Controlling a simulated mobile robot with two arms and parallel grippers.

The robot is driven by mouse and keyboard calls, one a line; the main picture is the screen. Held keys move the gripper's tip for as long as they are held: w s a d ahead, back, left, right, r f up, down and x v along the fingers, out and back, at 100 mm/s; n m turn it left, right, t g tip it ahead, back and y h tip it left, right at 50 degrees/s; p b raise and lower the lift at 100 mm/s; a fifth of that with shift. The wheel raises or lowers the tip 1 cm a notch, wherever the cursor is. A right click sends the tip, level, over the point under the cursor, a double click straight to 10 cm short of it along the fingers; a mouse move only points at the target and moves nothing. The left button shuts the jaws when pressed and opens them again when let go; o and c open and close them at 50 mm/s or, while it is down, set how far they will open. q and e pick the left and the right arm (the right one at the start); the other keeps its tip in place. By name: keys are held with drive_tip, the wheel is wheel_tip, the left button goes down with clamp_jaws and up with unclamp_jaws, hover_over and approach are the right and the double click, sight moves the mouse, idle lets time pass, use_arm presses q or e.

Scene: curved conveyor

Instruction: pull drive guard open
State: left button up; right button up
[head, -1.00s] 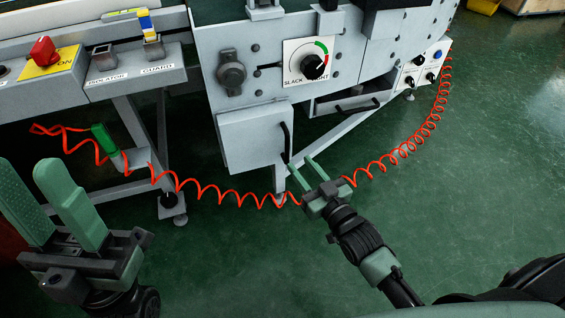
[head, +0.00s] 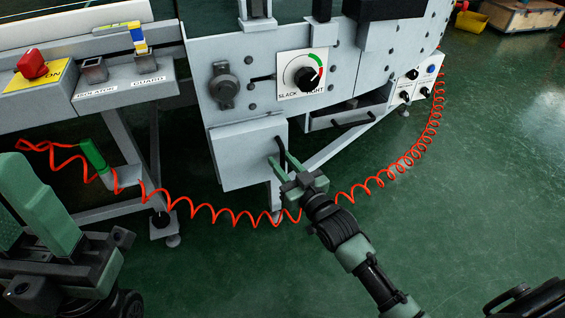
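The drive guard appears to be the light grey box-like cover (head: 240,160) under the machine's side plate. Its front looks closed. A black bar handle (head: 281,146) stands at its right edge. My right gripper (head: 279,160) is at this handle, its green fingers pointing up and left. The fingers look apart, with the handle's lower part at or between the tips; contact is not clear. My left gripper (head: 22,205) is at the lower left, open and empty, away from the guard.
A red coiled cord (head: 235,217) loops below the guard, close to my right gripper. A slack/tight dial (head: 306,77) sits above. A half-open grey drawer (head: 345,118) is to the right. A red knob (head: 32,65) is on the left panel.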

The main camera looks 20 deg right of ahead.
clamp_jaws()
idle(1.2)
